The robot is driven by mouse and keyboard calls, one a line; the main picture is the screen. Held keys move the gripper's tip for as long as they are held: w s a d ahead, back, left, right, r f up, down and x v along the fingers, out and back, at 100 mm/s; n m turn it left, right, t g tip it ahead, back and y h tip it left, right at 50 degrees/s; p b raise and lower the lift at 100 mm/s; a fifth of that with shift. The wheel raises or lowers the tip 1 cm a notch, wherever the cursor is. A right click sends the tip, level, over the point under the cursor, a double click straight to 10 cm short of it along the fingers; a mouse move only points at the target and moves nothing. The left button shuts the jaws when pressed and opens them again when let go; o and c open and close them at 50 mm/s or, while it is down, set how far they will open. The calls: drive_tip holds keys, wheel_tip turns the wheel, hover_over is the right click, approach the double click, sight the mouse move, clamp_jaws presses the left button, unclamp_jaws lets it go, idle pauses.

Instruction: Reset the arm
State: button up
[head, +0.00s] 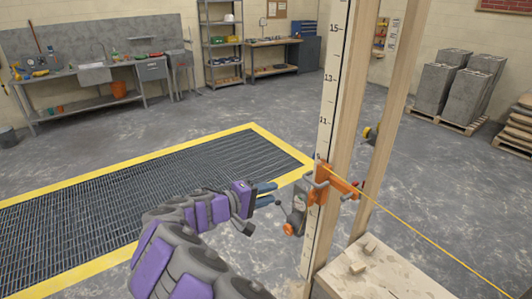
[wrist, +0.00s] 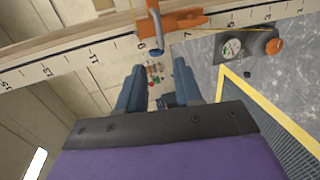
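My arm, purple and dark grey, reaches from the bottom of the head view toward the post. My gripper (head: 272,193) is just left of an orange clamp (head: 340,183) and looks empty. In the wrist view my gripper (wrist: 160,75) shows two blue fingers spread apart with nothing between them. The orange clamp (wrist: 172,22) lies just beyond the fingertips and looks apart from them. It sits on a wooden post with a numbered scale (head: 334,75), which also crosses the top of the wrist view (wrist: 75,58).
A grey device with an orange knob (head: 297,213) hangs below the clamp; a round gauge (wrist: 232,47) shows in the wrist view. A yellow string (head: 430,240) runs right from the clamp. A pale bench (head: 385,275) stands at lower right. Yellow-edged floor grating (head: 150,190) lies left.

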drive_tip(key=s+d+r+m+g, duration=0.2)
drive_tip(key=s+d, duration=0.1)
drive_tip(key=d, duration=0.3)
drive_tip(key=s+d+r+m+g, duration=0.2)
drive_tip(key=s+d+g, duration=0.1)
drive_tip(key=d, duration=0.4)
drive_tip(key=s+d+f+m+g+y, duration=0.2)
drive_tip(key=s+d+m+g+y, duration=0.15)
drive_tip(key=s+d, duration=0.85)
drive_tip(key=s+a+f+y, duration=0.2)
drive_tip(key=s+a+y, duration=0.1)
drive_tip(key=s, duration=0.5)
drive_tip(key=s+a+f+g+y+b, duration=0.1)
drive_tip(key=s+a+f+y, duration=0.1)
drive_tip(key=s, duration=0.6)
drive_tip(key=s+a+f+g+y, duration=0.1)
drive_tip(key=s+a+f+y, duration=0.2)
drive_tip(key=s+a, duration=0.3)
drive_tip(key=s+y, duration=0.1)
drive_tip(key=s, duration=0.1)
drive_tip(key=shift+s+b, duration=0.3)
drive_tip(key=shift+s, duration=0.1)
drive_tip(key=shift+o, duration=0.2)
drive_tip(key=shift+f+g, duration=0.1)
drive_tip(key=shift+g, duration=0.15)
